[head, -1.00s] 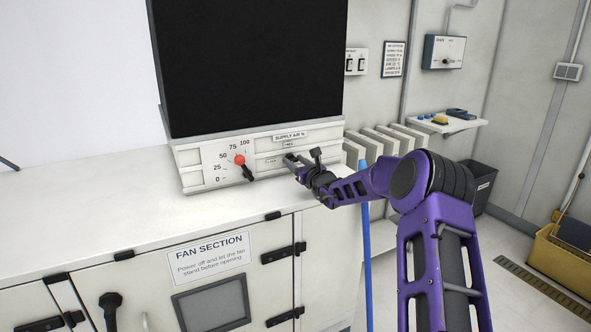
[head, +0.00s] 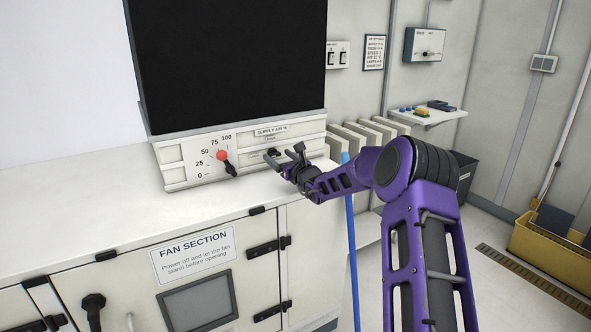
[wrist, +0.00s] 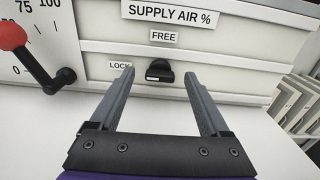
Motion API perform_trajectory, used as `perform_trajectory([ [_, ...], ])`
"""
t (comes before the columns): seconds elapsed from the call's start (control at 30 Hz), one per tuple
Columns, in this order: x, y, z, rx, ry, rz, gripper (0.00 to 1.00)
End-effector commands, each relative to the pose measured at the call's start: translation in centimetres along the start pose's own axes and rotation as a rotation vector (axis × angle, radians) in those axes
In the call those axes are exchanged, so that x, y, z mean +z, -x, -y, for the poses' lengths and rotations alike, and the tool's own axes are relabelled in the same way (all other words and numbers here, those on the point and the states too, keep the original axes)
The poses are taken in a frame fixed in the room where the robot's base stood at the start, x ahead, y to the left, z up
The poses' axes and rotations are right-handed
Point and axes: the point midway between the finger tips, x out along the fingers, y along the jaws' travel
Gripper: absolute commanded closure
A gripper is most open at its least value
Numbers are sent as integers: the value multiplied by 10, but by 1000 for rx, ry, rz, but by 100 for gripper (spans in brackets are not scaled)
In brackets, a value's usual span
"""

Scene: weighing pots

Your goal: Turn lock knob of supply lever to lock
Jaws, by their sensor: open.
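The lock knob (wrist: 159,72) is a small black knob on the supply air panel, below the FREE label (wrist: 164,37) and to the right of the LOCK label (wrist: 120,65) in the wrist view. My gripper (wrist: 157,75) is open, with its fingers on either side of the knob in that view; I cannot tell whether they touch it. In the head view my gripper (head: 283,153) is at the panel's right part and hides most of the knob. The supply lever (head: 222,156) has a red ball and a black arm beside a 0 to 100 scale.
A large black panel (head: 235,65) rises above the supply air panel. The white worktop (head: 110,205) in front is clear. A blue pole (head: 350,235) stands behind my arm, and white slats (head: 365,135) are to the right.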

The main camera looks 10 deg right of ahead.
Motion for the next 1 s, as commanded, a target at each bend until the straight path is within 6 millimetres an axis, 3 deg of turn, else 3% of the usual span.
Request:
perform_trajectory([
  [0.7,0,142,1,-3,1,-3,20],
  [1.0,0,163,0,-1,1,-1,20],
])
